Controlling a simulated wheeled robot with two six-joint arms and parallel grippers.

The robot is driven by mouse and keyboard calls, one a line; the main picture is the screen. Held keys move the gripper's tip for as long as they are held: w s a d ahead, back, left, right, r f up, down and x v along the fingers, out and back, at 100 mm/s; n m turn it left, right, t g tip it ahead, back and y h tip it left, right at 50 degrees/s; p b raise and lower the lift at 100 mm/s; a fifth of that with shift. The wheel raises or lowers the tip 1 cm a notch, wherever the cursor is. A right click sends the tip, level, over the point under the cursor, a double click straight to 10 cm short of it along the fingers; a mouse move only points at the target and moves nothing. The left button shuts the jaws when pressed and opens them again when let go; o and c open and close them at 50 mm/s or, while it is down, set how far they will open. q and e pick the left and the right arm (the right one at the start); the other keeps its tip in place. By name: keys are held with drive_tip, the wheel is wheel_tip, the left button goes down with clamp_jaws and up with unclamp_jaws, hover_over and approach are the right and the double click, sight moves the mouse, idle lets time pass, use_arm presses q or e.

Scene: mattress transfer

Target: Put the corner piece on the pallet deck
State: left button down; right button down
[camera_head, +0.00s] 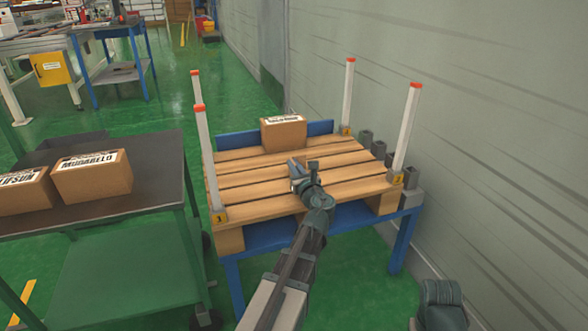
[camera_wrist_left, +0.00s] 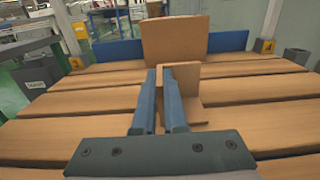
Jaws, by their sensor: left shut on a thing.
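The wooden pallet deck (camera_head: 250,178) lies on a blue stand, with white red-topped posts at its corners. My left gripper (camera_head: 296,172) reaches over the middle of the deck. In the left wrist view its fingers (camera_wrist_left: 163,95) are shut on the brown corner piece (camera_wrist_left: 196,108), whose upright and flat sides show beside and beyond the right finger. The piece is low over the slats; I cannot tell if it touches them. In the head view it is small and mostly lost against the wood.
A labelled carton (camera_head: 284,134) stands at the deck's back edge and also shows in the left wrist view (camera_wrist_left: 174,40). Tall corner posts (camera_head: 406,130) border the deck. A dark cart (camera_head: 150,180) with cartons (camera_head: 92,176) stands left. A wall is close on the right.

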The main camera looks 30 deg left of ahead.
use_arm(q)
drive_tip(key=shift+f, duration=0.2)
drive_tip(key=c, duration=1)
unclamp_jaws()
drive_tip(key=shift+r, duration=0.15)
drive_tip(key=shift+s+d+r, duration=0.1)
drive_tip(key=shift+s+d, duration=0.05)
drive_tip(key=v, duration=1.1)
drive_tip(key=shift+s+d, duration=0.25)
